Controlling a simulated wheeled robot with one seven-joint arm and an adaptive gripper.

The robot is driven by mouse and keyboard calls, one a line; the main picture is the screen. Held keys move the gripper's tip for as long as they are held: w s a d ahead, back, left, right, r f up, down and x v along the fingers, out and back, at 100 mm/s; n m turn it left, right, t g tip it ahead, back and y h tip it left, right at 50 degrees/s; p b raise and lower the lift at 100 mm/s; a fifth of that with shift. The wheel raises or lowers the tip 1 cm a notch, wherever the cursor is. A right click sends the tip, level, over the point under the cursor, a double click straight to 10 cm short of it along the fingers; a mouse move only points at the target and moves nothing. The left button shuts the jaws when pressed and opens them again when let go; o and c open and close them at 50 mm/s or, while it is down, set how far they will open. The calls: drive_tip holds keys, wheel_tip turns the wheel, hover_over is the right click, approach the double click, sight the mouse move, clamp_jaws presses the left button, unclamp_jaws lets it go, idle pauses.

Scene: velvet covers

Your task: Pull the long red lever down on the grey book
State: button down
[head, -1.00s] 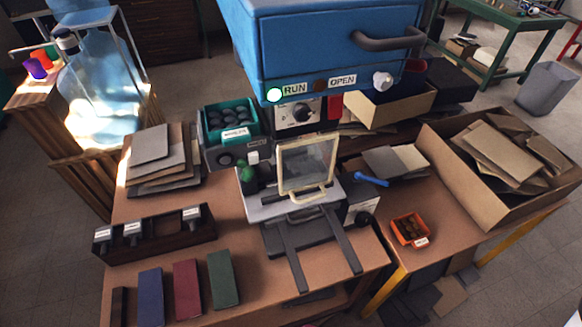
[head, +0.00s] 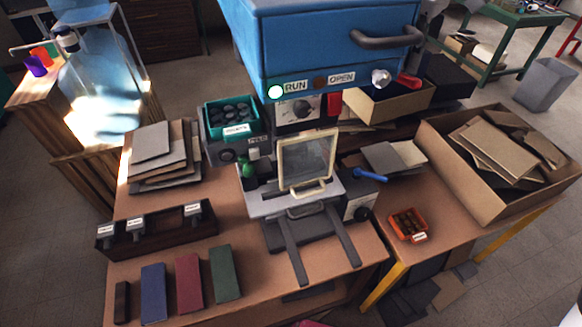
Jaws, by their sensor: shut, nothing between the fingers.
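A blue press head (head: 320,45) with a dark curved handle stands at the top middle, with RUN and OPEN labels on its lower front edge. The red lever (head: 410,81) shows at its right side, beside a grey knob (head: 381,77); only a short length of it shows. Below is a metal bed (head: 258,207) with a cream-rimmed frame (head: 309,160) standing tilted on it. I cannot make out a separate grey book on the bed; the frame hides part of it. My gripper is not in view.
A teal bin (head: 230,118), a stack of grey boards (head: 151,143) and a dark rack (head: 155,233) stand at left. Coloured covers (head: 188,282) lie in front. An orange tray (head: 408,225) and a large cardboard box (head: 440,165) are at right.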

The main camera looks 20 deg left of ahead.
sight(406, 75)
drive_tip(key=shift+f, duration=0.15)
drive_tip(key=shift+s+d+f, duration=0.1)
drive_tip(key=shift+s+f, duration=0.05)
drive_tip(key=shift+f, duration=0.55)
drive_tip(key=shift+s+d+f, duration=0.1)
drive_tip(key=shift+f, duration=0.7)
drive_tip(key=shift+f, duration=1.45)
drive_tip(key=shift+a+f, duration=0.1)
drive_tip(key=shift+f, duration=1.2)
